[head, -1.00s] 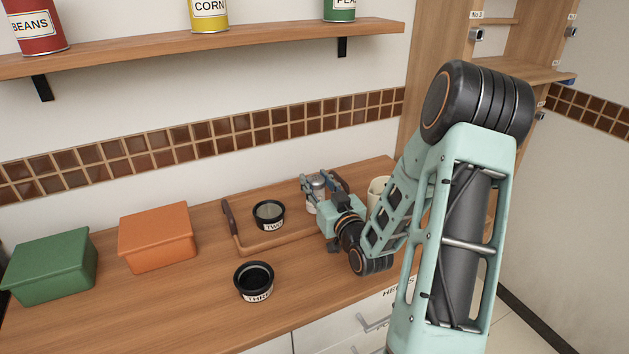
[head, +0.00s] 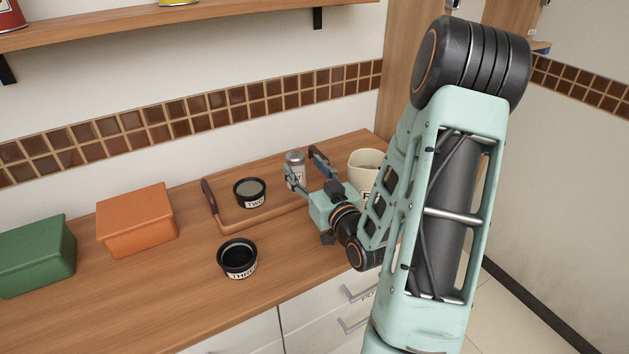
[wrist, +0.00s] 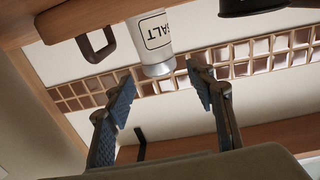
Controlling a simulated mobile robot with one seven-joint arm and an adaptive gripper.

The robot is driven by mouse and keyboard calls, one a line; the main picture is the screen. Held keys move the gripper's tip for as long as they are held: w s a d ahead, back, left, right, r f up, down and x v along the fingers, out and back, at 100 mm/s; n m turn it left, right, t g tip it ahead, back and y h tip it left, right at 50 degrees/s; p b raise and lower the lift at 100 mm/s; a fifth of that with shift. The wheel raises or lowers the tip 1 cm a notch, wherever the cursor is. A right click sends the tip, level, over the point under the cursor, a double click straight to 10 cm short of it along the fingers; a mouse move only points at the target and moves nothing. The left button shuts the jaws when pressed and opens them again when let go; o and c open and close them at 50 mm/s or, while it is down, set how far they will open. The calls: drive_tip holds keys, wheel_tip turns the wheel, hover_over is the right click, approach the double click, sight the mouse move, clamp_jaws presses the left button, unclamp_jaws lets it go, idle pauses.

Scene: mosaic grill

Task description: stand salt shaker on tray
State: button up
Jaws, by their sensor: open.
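The salt shaker (head: 295,160) is a pale grey cylinder standing upright on the far part of the wooden tray (head: 277,209). In the wrist view the shaker (wrist: 154,40) appears upside down with its SALT label readable in reverse orientation. My gripper (head: 303,162) is open at the tray's right part, near side of the shaker. In the wrist view the spread fingertips (wrist: 161,74) lie just short of the shaker's metal top, with no finger visibly closed on it.
A black bowl labelled TWO (head: 250,192) sits on the tray, left of the shaker. Bowl THREE (head: 238,258) is on the counter in front. A cream canister (head: 365,168) stands close right of my gripper. Orange (head: 137,220) and green (head: 38,255) boxes stand left.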

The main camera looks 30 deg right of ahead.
drive_tip(key=s+p, duration=0.6)
drive_tip(key=p, duration=0.2)
drive_tip(key=shift+p, duration=0.35)
drive_tip(key=shift+a, duration=0.1)
